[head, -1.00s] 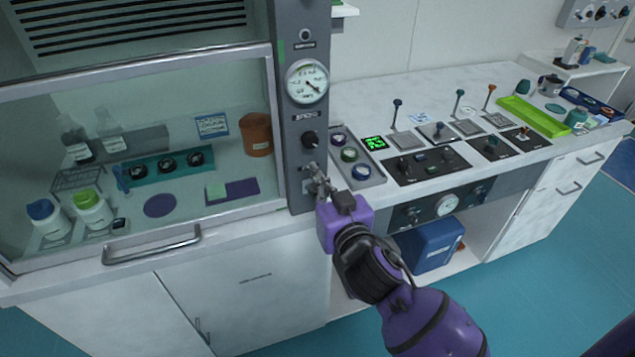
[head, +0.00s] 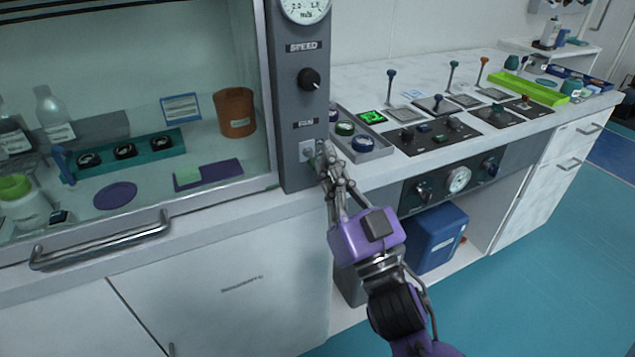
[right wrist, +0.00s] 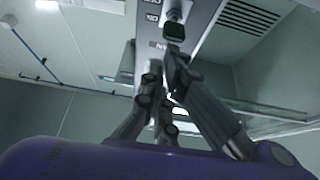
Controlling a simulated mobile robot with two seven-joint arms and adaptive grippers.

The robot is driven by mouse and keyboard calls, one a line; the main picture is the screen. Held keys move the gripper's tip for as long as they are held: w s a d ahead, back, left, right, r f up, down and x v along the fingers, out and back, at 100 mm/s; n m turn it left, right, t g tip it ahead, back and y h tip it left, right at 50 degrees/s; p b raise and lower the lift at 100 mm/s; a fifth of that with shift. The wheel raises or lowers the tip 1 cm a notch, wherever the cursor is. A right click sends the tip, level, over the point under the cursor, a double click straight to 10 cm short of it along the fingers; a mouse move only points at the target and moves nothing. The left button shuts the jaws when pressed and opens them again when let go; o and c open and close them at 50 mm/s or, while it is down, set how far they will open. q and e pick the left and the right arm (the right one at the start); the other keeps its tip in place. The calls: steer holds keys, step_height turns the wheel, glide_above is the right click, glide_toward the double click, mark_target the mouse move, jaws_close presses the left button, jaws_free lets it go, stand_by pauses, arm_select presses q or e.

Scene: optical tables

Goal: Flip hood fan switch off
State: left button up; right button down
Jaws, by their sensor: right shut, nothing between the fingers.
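The fan switch (head: 307,150) is a small light plate with a toggle, low on the grey control column (head: 303,110) at the right side of the fume hood. A label sits above it. My right gripper (head: 322,152) is shut and empty, its fingertips just right of the switch, close to it or touching; I cannot tell which. The fingertips partly hide the toggle, so its position is unclear. In the right wrist view the shut fingers (right wrist: 170,75) point up toward the column, where a small dark block on a metal stem (right wrist: 174,30) shows by the tips. My left gripper is not in view.
A black speed knob (head: 309,79) and a gauge (head: 305,8) sit above the switch. A grey tray of round buttons (head: 362,145) lies close right of the gripper. The hood's glass sash and handle (head: 100,240) are at left. A blue bin (head: 433,243) stands below the counter.

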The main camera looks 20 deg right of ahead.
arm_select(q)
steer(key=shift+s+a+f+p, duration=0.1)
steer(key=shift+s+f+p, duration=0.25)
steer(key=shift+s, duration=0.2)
arm_select(e)
steer(key=v, duration=1.2)
steer(key=shift+f, duration=0.25)
steer(key=shift+w+d, duration=0.1)
steer(key=shift+w, duration=0.05)
